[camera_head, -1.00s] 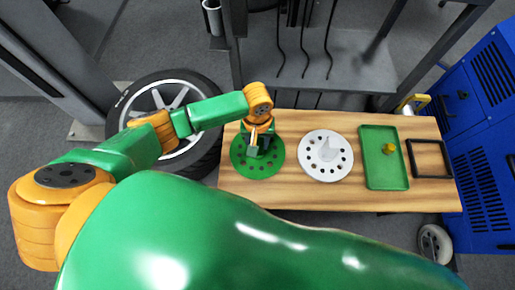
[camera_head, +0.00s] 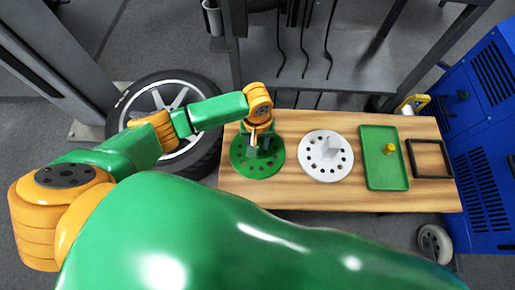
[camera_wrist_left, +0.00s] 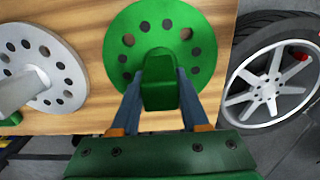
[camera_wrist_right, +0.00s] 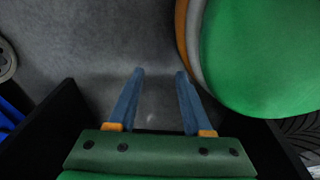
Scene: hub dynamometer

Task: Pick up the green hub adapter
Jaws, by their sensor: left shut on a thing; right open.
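The green hub adapter (camera_head: 245,164) is a round green disc with a ring of dark holes and a raised green block at its middle. It lies on the left end of the wooden bench (camera_head: 300,196). In the left wrist view the adapter (camera_wrist_left: 203,27) lies below my left gripper (camera_wrist_left: 160,78), whose fingers are shut on its block from both sides. In the head view my left gripper (camera_head: 259,140) points down over the disc. I cannot tell whether the disc is clear of the bench. My right gripper (camera_wrist_right: 158,75) is open and empty above the grey floor.
A white hub adapter (camera_head: 313,168) lies right of the green one. Further right are a green tray (camera_head: 375,179) with a yellow knob-like piece (camera_head: 389,148) and a black frame (camera_head: 448,174).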

